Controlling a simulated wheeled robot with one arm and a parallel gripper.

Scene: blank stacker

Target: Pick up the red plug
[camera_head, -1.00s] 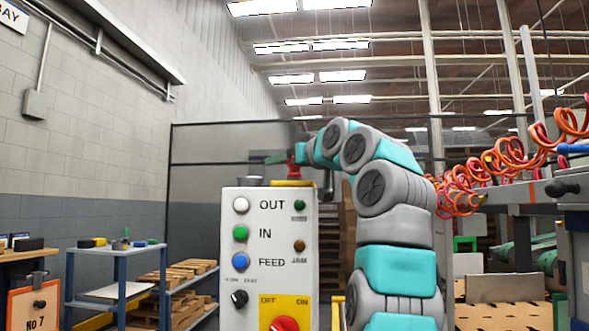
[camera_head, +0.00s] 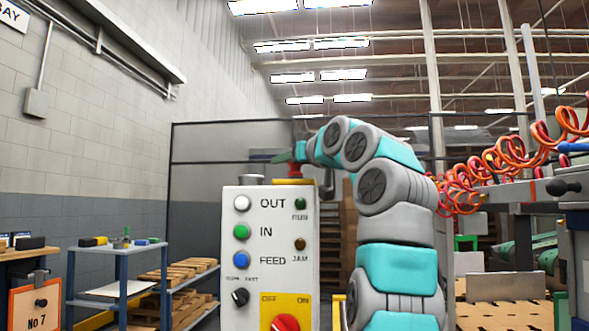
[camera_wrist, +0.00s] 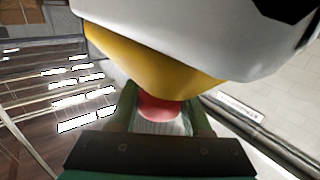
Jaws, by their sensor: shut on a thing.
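The red plug (camera_wrist: 158,107) shows as a rounded red end between the two green fingers of my gripper (camera_wrist: 163,118) in the wrist view. My gripper is shut on it; the fingers hide much of its sides. A yellow piece and a large pale body sit just beyond the plug in that view. In the head view, a little red of the plug (camera_head: 294,171) shows below my green fingers, above the yellow piece (camera_head: 293,182) on top of the control box. I cannot tell whether the plug still touches the yellow piece.
The white control box (camera_head: 270,220) with buttons and a red knob stands directly under my gripper. A grey round part (camera_head: 251,180) sits on its top left. A blue table (camera_head: 118,250) with small items stands at the left. Orange coiled hoses (camera_head: 500,158) hang at the right.

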